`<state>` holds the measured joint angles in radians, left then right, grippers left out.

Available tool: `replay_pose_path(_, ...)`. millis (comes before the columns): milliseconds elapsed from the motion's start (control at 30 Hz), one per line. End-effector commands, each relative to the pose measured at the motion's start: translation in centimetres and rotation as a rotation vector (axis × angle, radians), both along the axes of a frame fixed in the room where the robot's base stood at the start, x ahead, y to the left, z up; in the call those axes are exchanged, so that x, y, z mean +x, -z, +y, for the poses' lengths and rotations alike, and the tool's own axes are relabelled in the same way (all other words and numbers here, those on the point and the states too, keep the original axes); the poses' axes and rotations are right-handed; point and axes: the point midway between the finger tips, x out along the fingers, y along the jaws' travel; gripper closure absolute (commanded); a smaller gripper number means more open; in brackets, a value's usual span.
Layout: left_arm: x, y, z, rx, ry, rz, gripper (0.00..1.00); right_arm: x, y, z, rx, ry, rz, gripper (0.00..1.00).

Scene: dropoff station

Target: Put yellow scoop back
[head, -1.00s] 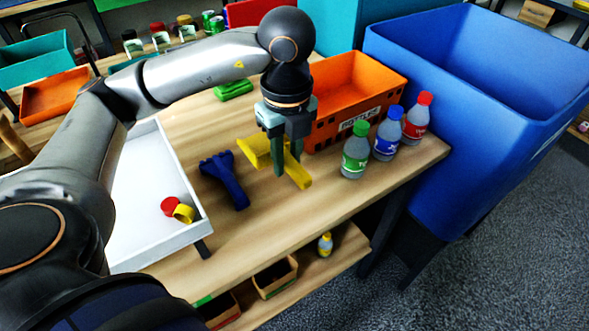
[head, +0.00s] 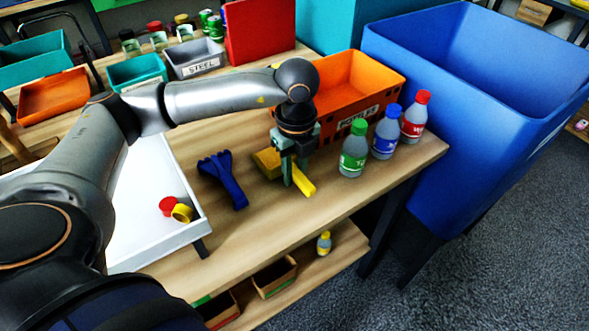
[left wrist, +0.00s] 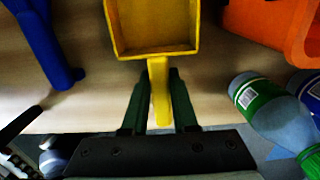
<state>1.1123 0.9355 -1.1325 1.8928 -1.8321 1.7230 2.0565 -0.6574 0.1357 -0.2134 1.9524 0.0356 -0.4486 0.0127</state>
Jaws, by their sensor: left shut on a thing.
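The yellow scoop (head: 303,180) is in my left gripper (head: 294,180), near the table's right part. In the left wrist view the scoop (left wrist: 152,42) shows its square bowl pointing away, and its handle lies between the two green fingers of the gripper (left wrist: 158,100). The gripper is shut on the handle. In the head view the scoop is low over the table top or on it; I cannot tell whether it touches. My right gripper is in neither view now.
A blue fork-like tool (head: 222,180) lies left of the scoop. The orange bottle crate (head: 345,88) stands behind, with green (head: 354,150), blue (head: 386,133) and red (head: 415,118) capped bottles to the right. A white tray (head: 130,235) holds red and yellow caps. A large blue bin (head: 470,140) adjoins the table.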

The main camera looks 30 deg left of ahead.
Motion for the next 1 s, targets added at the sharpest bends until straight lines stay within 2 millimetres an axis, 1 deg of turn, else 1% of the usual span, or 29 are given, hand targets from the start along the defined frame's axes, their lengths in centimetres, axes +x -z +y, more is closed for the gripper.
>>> replay_pose_path(100, 0.0, 0.4, 0.0, 0.0, 0.0, 0.0, 1.0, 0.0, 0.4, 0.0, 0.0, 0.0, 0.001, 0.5)
replay_pose_path(133, 0.0, 0.4, 0.0, 0.0, 0.0, 0.0, 0.72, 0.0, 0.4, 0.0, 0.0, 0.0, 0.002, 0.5)
replay_pose_path(300, 0.0, 0.3, 0.0, 0.0, 0.0, 0.0, 0.53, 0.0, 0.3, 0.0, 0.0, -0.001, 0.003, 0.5)
replay_pose_path(400, 0.0, 0.3, 0.0, 0.0, 0.0, 0.0, 0.43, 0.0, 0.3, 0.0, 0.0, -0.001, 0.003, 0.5)
replay_pose_path(633, 0.0, 0.2, 0.0, 0.0, 0.0, 0.0, 0.43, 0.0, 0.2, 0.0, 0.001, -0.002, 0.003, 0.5)
replay_pose_path(733, 0.0, -0.4, 0.0, 0.0, 0.0, -0.001, 0.43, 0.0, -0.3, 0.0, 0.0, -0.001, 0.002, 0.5)
replay_pose_path(767, 0.0, -0.5, 0.0, -0.001, 0.0, -0.002, 0.43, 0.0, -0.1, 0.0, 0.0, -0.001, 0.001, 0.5)
replay_pose_path(867, 0.1, -2.1, -0.1, -0.001, 0.001, -0.005, 0.43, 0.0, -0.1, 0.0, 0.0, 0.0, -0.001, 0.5)
replay_pose_path(1000, 0.0, -5.3, -0.2, 0.0, 0.001, -0.006, 0.43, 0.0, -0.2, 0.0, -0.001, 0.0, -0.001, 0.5)
